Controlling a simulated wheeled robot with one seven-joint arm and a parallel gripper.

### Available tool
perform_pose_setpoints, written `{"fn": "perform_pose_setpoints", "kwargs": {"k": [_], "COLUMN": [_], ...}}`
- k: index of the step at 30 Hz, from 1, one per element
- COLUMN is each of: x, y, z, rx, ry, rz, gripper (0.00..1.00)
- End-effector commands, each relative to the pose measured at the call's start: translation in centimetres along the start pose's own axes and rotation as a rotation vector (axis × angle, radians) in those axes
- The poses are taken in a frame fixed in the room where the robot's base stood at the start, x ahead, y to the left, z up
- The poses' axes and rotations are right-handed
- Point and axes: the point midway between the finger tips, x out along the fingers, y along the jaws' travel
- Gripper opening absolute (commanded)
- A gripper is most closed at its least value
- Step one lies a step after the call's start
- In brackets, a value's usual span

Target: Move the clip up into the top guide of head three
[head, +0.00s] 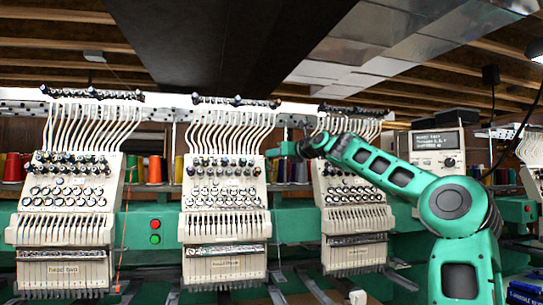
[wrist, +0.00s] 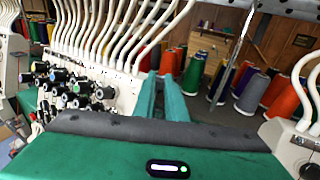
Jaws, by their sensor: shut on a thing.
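Head three (head: 225,225) is the middle cream machine head, with its label low on the front. Its top guide (head: 236,101) is the dark bar above the fanned white tubes. My gripper (head: 276,151) is at the right of head three, below the height of that bar and level with the lower tube ends. In the wrist view my gripper (wrist: 161,76) has two teal fingers close together, shut, just right of the tubes and dark tension knobs (wrist: 85,90) of head three. The clip between the fingers is too small or hidden to make out.
Head two (head: 65,220) stands at the left; another head (head: 350,215) stands behind my arm at the right. Coloured thread cones (wrist: 193,75) line the shelf behind the gripper. A metal rail (head: 175,110) runs above. An orange thread (head: 124,215) hangs between the left heads.

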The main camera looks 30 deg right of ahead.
Motion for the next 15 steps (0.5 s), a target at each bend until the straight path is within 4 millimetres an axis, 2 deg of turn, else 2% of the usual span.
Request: {"fn": "perform_pose_setpoints", "kwargs": {"k": [15], "x": [-0.1], "y": [-0.4], "z": [-4.1], "rx": [0.001], "ry": [0.0], "rz": [-0.004], "gripper": [0.0]}}
